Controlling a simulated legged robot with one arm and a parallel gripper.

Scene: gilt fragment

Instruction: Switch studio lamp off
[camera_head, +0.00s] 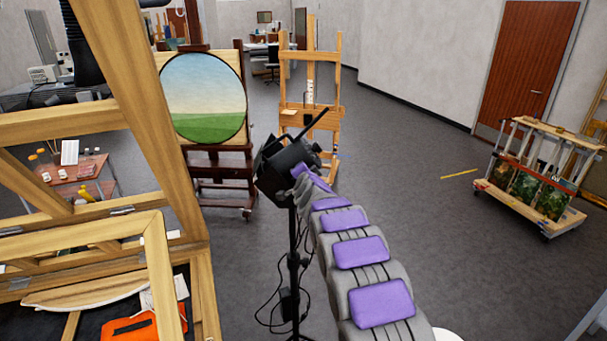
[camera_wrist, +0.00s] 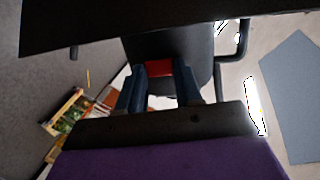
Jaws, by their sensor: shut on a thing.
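The black studio lamp (camera_head: 280,165) stands on a thin black stand (camera_head: 293,260) in the middle of the head view, with a flap sticking up to the right. My grey and purple arm reaches up to the back of the lamp. The gripper's fingers cannot be made out there. In the wrist view, the lamp's dark housing (camera_wrist: 110,30) fills the top. My gripper (camera_wrist: 160,80) has its two dark blue fingers on either side of a small red part (camera_wrist: 158,67) on the housing, likely the switch, and is shut on it. Its far side is hidden.
A wooden easel frame (camera_head: 150,100) rises close on the left. A round landscape painting (camera_head: 203,98) on a dark easel and a light easel (camera_head: 310,95) stand behind the lamp. A wheeled painting rack (camera_head: 535,185) is at right.

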